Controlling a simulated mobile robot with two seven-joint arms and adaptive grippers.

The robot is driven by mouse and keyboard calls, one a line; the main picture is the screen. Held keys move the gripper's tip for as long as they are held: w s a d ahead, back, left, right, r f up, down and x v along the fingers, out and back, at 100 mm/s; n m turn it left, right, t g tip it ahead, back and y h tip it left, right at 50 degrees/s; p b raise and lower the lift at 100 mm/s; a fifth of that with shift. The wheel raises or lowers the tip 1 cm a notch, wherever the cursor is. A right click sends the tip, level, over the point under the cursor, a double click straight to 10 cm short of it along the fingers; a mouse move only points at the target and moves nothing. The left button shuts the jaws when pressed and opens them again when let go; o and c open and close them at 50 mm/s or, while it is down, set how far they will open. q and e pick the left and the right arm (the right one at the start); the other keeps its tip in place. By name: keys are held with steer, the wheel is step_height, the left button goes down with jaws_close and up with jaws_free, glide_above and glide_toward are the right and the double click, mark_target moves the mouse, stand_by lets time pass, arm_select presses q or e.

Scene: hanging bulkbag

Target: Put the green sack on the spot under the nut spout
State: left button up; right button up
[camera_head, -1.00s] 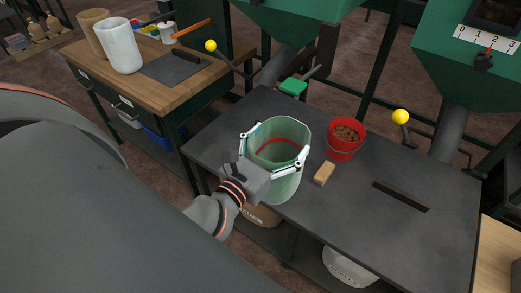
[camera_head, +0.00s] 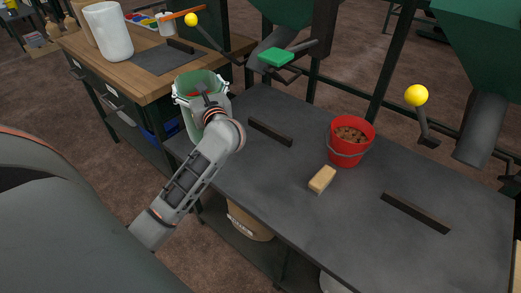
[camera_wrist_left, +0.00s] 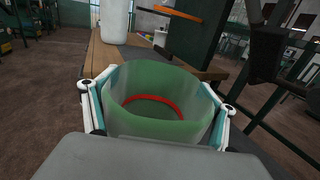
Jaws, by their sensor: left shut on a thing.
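The green sack (camera_head: 185,119) is a pale green, open-topped tube with a red ring inside. My left gripper (camera_head: 203,89) is shut on it, a finger on each side, in the head view. The sack is upright at the left end of the dark table, beside the wooden bench; whether it touches anything below is hidden. In the left wrist view, the sack (camera_wrist_left: 160,88) fills the space between the fingers. Grey spouts come down behind the table, one at the right (camera_head: 482,125); I cannot tell which is the nut spout. My right gripper is not in view.
The dark table (camera_head: 290,200) carries a red bucket (camera_head: 345,153) of brown pieces, a tan block (camera_head: 322,180) and two dark bars, one left (camera_head: 270,131), one right (camera_head: 415,213). A wooden bench (camera_head: 85,60) holds a white sack (camera_head: 108,32).

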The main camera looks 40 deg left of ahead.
arm_select(q)
steer(key=w+d+f+b, duration=0.1)
steer(key=w+d+f, duration=0.1)
steer(key=w+d, duration=0.2)
steer(key=w+d+f+b, duration=0.1)
steer(key=w+d, duration=0.3)
steer(key=d, duration=0.6)
steer(key=shift+w+d+f+n+g, duration=0.2)
steer(key=shift+d+f+n+g, duration=0.15)
steer(key=shift+f, duration=0.3)
steer(key=o, duration=1.5)
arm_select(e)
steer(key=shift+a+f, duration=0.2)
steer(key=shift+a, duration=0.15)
arm_select(q)
steer(key=shift+r, duration=0.2)
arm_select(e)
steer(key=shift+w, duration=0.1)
